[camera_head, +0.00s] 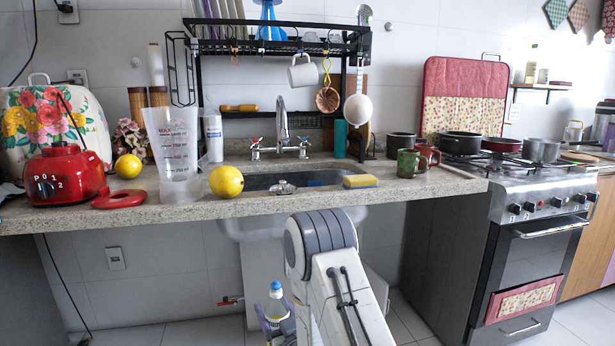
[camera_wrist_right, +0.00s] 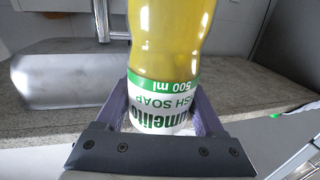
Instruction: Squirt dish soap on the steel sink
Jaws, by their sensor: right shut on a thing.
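The steel sink (camera_head: 262,183) is set into the stone counter, below the faucet (camera_head: 283,130). A steel basin surface (camera_wrist_right: 60,80) also shows at the left of the right wrist view. My right gripper (camera_wrist_right: 165,115) is shut around the labelled lower part of a dish soap bottle (camera_wrist_right: 168,60) with yellow-green liquid; its label appears inverted there. In the head view the bottle (camera_head: 275,300), with a blue and white top, is upright below counter height. My right arm partly hides the gripper (camera_head: 276,322) and bottle. My left gripper is out of view.
A yellow sponge (camera_head: 360,181) lies right of the sink. A lemon (camera_head: 226,181), measuring cup (camera_head: 172,150) and red blender base (camera_head: 66,174) stand left. Green and red mugs (camera_head: 407,163) stand right. A black rack (camera_head: 275,45) with hanging utensils spans above the sink.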

